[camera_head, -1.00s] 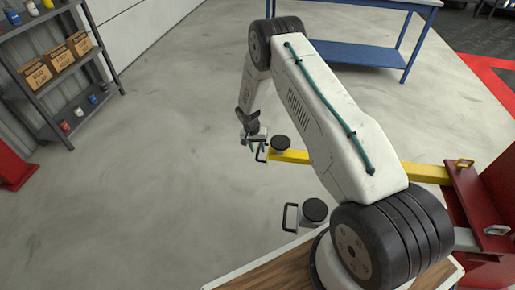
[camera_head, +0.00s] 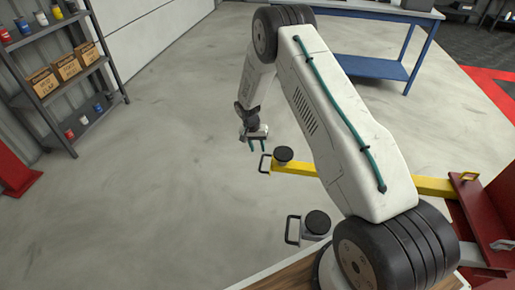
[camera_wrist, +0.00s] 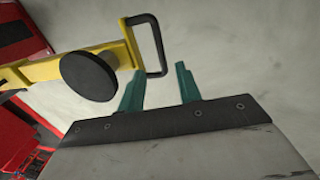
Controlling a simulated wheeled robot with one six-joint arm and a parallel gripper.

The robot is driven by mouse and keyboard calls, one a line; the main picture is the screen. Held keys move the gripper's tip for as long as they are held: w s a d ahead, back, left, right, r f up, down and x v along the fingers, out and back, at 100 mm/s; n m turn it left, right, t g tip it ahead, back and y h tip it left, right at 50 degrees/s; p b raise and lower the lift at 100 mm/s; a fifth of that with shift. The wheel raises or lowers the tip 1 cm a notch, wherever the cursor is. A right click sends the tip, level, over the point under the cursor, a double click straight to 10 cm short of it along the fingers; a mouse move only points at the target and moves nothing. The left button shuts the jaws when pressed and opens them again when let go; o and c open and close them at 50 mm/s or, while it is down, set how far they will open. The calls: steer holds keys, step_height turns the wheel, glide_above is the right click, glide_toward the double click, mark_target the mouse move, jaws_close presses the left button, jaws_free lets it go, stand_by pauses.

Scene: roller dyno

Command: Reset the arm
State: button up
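My gripper (camera_head: 257,146) hangs below my white arm near the middle of the head view, above the bare floor. In the wrist view my gripper (camera_wrist: 160,88) shows two teal fingers standing apart with nothing between them. The yellow lift arm (camera_head: 318,170) ends just right of my gripper, with a round black pad (camera_head: 283,154) and a black handle (camera_head: 264,163) at its tip. In the wrist view the black handle (camera_wrist: 160,45) lies beyond the fingers and the black pad (camera_wrist: 88,76) to their left.
A second black pad (camera_head: 317,222) with a handle stands nearer me. A red lift post (camera_head: 490,215) is at right. A blue workbench (camera_head: 370,68) stands at the back. A grey shelf (camera_head: 75,75) with boxes and cans is at left. The floor at centre left is clear.

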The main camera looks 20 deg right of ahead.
steer(key=s+r+n+g, duration=0.2)
steer(key=s, duration=0.5)
steer(key=s+a+r+n, duration=0.1)
steer(key=s+a+r, duration=0.1)
steer(key=s+r, duration=0.6)
steer(key=s+a+r+n, duration=0.1)
steer(key=s+r, duration=0.2)
steer(key=r, duration=0.9)
steer(key=s+a+r+n, duration=0.2)
steer(key=s+r, duration=0.4)
steer(key=r, duration=0.4)
steer(key=s+a+r+t, duration=0.1)
steer(key=s+r+t, duration=0.1)
steer(key=s+r, duration=0.5)
steer(key=s+a+r+n+t+y, duration=0.1)
steer(key=s+a+r+t, duration=0.1)
steer(key=s+r, duration=0.5)
steer(key=shift+s+r+t+y, duration=0.15)
steer(key=shift+s+t+y, duration=0.15)
steer(key=shift+s, duration=2.9)
